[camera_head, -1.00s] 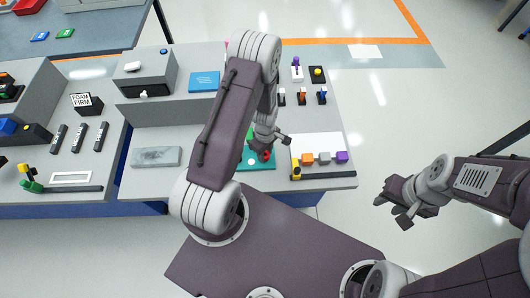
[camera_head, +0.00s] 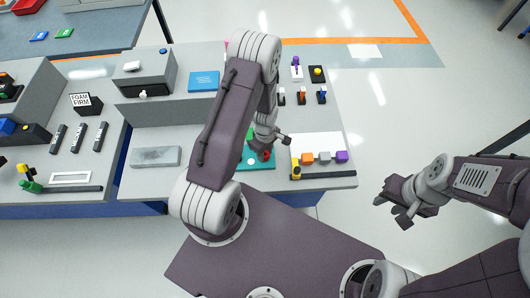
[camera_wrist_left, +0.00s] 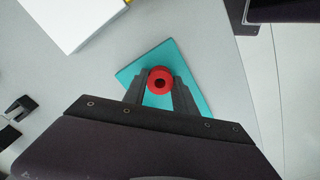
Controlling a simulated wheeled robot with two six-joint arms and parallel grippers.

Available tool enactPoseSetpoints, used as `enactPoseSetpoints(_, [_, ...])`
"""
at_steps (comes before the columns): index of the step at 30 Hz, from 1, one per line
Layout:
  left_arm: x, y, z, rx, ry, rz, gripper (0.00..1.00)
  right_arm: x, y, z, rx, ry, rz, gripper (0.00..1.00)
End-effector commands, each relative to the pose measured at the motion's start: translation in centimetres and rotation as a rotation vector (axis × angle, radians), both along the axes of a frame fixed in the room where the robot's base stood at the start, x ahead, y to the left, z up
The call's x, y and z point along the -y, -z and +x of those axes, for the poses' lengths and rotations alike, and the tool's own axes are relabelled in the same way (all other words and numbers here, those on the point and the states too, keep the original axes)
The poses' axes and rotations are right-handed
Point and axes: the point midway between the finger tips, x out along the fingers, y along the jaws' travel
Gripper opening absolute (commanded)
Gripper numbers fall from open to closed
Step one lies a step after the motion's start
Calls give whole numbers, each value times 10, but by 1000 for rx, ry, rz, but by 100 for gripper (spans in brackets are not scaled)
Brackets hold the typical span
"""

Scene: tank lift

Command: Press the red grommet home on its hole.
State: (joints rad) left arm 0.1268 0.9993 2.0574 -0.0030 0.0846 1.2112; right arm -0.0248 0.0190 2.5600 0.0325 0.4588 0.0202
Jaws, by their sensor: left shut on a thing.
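The red grommet (camera_wrist_left: 161,80) is a red ring with a dark centre in the left wrist view. It sits between the fingertips of my left gripper (camera_wrist_left: 160,88), which is shut on it. The teal plate (camera_wrist_left: 190,68) lies below and around it; the hole is hidden. In the head view the grommet (camera_head: 265,155) shows as a small red spot over the teal plate (camera_head: 262,164), partly covered by my left gripper (camera_head: 268,146). I cannot tell whether the grommet touches the plate. My right gripper (camera_head: 404,211) is out over the floor, away from the table, its jaws apparently apart.
A grey slab (camera_head: 156,156) lies to the left. A blue pad (camera_head: 204,82) is at the back.

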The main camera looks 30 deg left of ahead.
Motion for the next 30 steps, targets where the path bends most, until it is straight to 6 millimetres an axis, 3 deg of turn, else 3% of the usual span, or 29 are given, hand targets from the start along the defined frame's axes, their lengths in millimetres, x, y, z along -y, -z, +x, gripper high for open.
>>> enactPoseSetpoints(11, [0,0,0,0,0,0,0,0,0,0,0,0,0,36])
enactPoseSetpoints(12, [0,0,0,0,0,0,41,0,0,0,0,0,0,36])
enactPoseSetpoints(14, [0,0,0,0,0,0,58,0,0,0,0,0,0,36])
enactPoseSetpoints(21, [0,0,0,0,0,0,58,0,0,0,0,0,0,36])
enactPoseSetpoints(24, [0,0,0,0,0,0,80,0,0,0,0,0,0,36])
enactPoseSetpoints(30, [0,0,0,0,0,0,80,0,0,0,0,0,0,36])
